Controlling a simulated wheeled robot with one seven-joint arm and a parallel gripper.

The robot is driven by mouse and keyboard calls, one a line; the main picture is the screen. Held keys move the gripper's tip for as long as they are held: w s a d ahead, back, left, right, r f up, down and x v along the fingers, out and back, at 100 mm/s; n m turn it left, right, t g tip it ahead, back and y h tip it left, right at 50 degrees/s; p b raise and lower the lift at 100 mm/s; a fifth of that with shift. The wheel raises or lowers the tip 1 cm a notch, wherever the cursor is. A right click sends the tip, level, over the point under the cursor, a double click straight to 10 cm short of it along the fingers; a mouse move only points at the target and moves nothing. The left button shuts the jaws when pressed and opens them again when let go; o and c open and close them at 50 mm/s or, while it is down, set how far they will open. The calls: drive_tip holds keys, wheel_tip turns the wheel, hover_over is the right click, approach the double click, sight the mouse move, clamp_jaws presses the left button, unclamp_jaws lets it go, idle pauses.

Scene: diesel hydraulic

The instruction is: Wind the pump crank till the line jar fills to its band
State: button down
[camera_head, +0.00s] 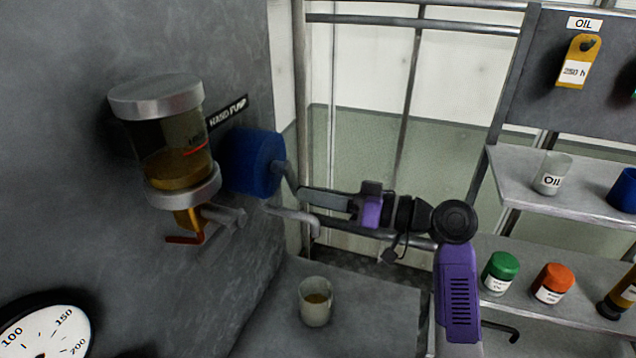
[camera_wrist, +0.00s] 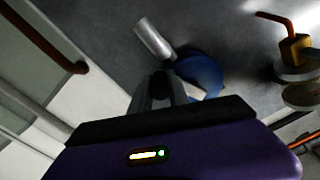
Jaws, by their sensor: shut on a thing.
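The line jar (camera_head: 172,140) is a glass cylinder with metal caps on the grey wall. Amber liquid fills its lower part, with the surface a little below the red band (camera_head: 196,151). Right of it is the blue hand pump (camera_head: 252,162), with a grey crank (camera_head: 286,180) coming off its right face. My gripper (camera_head: 322,200) reaches in from the right and is shut on the crank's handle; the grip itself is partly hidden. The wrist view shows the blue pump (camera_wrist: 200,75) just beyond my gripper (camera_wrist: 163,90).
A red-levered tap (camera_head: 185,238) hangs under the jar. A dial gauge (camera_head: 45,330) is at lower left. Shelves (camera_head: 520,187) with bottles stand at right. Pipes run behind my arm.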

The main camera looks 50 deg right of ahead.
drive_tip(key=shift+s+a+f+m+p, duration=0.25)
drive_tip(key=shift+a+m+p, duration=0.2)
drive_tip(key=shift+m, duration=0.45)
drive_tip(key=c, duration=1.3)
unclamp_jaws()
drive_tip(key=shift+o, duration=0.2)
drive_tip(key=shift+s, duration=0.1)
drive_tip(key=b+v, duration=0.2)
drive_tip(key=v, duration=0.5)
drive_tip(key=shift+s, duration=0.3)
drive_tip(key=shift+r, duration=0.1)
drive_tip(key=shift+c, duration=0.4)
